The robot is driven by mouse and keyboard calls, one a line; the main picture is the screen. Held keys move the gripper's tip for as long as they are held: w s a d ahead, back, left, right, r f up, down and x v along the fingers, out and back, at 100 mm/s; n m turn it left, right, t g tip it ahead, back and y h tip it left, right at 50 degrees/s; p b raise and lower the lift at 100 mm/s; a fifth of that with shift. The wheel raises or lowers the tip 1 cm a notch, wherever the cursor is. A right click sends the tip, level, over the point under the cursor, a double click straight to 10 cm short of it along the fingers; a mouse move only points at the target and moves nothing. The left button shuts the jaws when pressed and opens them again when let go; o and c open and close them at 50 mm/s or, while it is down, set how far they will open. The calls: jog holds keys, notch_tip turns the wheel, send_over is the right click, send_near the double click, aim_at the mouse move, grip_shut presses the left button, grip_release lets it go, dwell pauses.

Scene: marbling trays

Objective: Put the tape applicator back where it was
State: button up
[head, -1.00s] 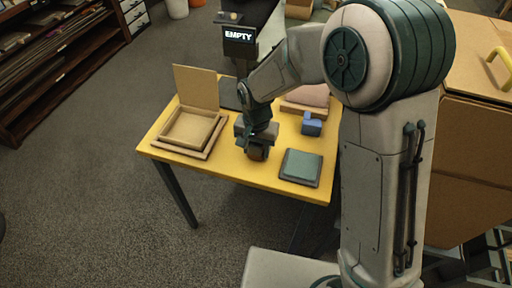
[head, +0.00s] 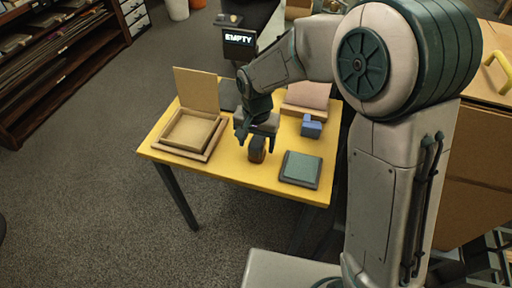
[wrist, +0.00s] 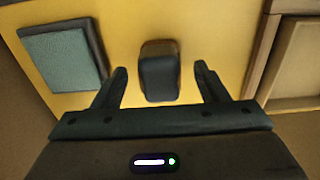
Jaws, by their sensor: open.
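A small upright block with a dark body and a reddish-brown side, which I take to be the tape applicator (head: 257,150), stands on the yellow table near its front edge. In the wrist view the tape applicator (wrist: 160,74) shows as a dark rounded block between the two fingers, with a gap on each side. My gripper (head: 256,143) is open just above it, and the fingers do not touch it. The open fingers also show in the wrist view (wrist: 161,80).
A green-topped pad (head: 301,168) lies right of the applicator, and a blue object (head: 312,126) stands behind the pad. A wooden tray with a raised lid (head: 213,155) is at the left. Bare yellow table (head: 228,165) lies between.

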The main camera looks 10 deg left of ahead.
aim_at(256, 143)
notch_tip(256, 143, up, 8)
jog(key=shift+r+p, duration=0.1)
jog(key=shift+p, duration=0.3)
jog(key=s+d+r+t, duration=0.1)
jog(key=d+r, duration=0.1)
jog(key=d, duration=0.5)
jog(key=s+d+r, duration=0.2)
jog(key=d, duration=0.4)
jog(key=s+d+t, duration=0.1)
jog(key=s+d, duration=0.9)
jog(key=d, duration=0.2)
jog(key=shift+d+n, duration=0.4)
jog(key=shift+r, duration=0.1)
notch_tip(256, 143, up, 9)
jog(key=p, duration=0.8)
jog(key=shift+r+t+p, duration=0.15)
jog(key=shift+t+p, duration=0.2)
jog(key=shift+t, duration=0.05)
jog(key=shift+d, duration=0.1)
